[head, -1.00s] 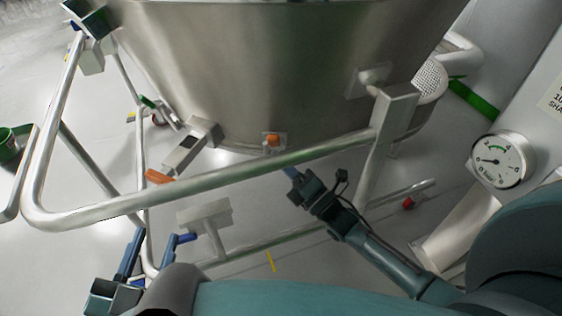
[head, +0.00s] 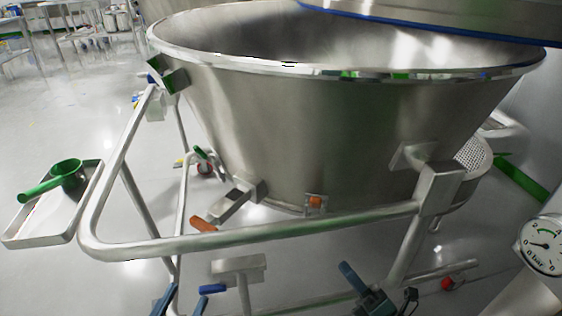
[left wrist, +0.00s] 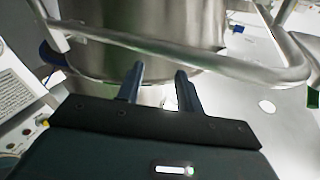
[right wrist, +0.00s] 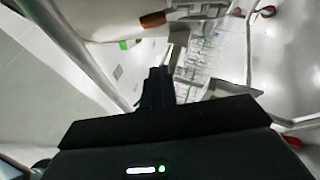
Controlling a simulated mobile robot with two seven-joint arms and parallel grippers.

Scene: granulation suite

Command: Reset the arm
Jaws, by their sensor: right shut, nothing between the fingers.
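My left gripper (head: 187,293) is at the bottom of the head view, below the front rail, with its two blue fingers apart. In the left wrist view the left gripper (left wrist: 160,82) is open with nothing between its fingers, facing the steel vessel and rail. My right gripper (head: 352,275) is at the bottom right of centre in the head view, below the rail. In the right wrist view the right gripper (right wrist: 158,85) has its fingers together and empty. Most of both arms is out of the head view.
A large steel vessel (head: 290,130) stands in a tubular frame whose rail (head: 270,240) runs across above both grippers. An orange-handled valve (head: 228,207) sits at its lower left. A tray (head: 40,236) with a green scoop (head: 65,175) is at left. A pressure gauge (head: 543,245) is at right.

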